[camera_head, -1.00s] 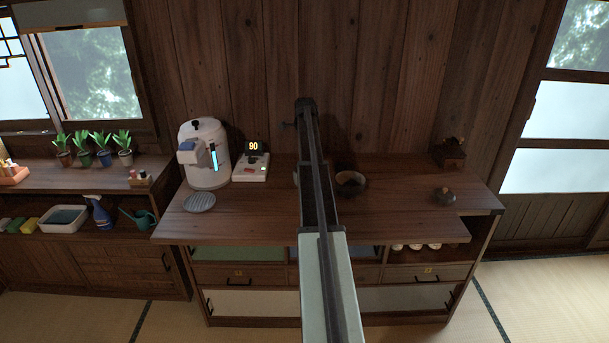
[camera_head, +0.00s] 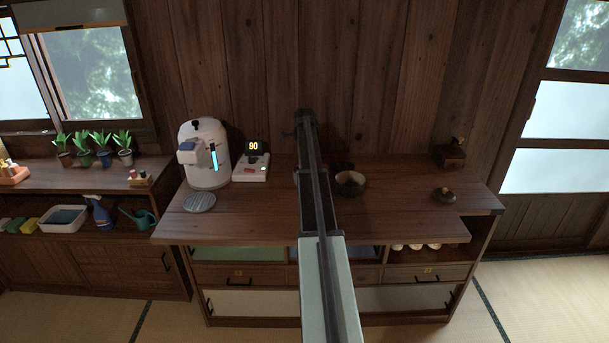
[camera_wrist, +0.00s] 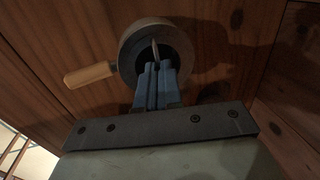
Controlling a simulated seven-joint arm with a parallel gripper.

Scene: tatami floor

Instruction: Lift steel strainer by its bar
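In the wrist view a round dark pot (camera_wrist: 128,52) with a light wooden side handle (camera_wrist: 89,75) sits below my gripper. A thin metal bar (camera_wrist: 155,50) stands out against its dark opening; I take it for the steel strainer's bar. The rest of the strainer is too dark to make out. The two blue fingers of my gripper (camera_wrist: 159,66) are close together at the near end of the bar. Whether they press on it does not show. In the head view the pot (camera_head: 351,183) stands just right of my arm, which hides my gripper.
On the wooden counter (camera_head: 250,213) are a white water boiler (camera_head: 207,165), a device reading 90 (camera_head: 251,169) and a round grey mat (camera_head: 199,202) at left. A small dark lid-like item (camera_head: 445,195) and a dark box (camera_head: 449,155) are at right. The counter between is clear.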

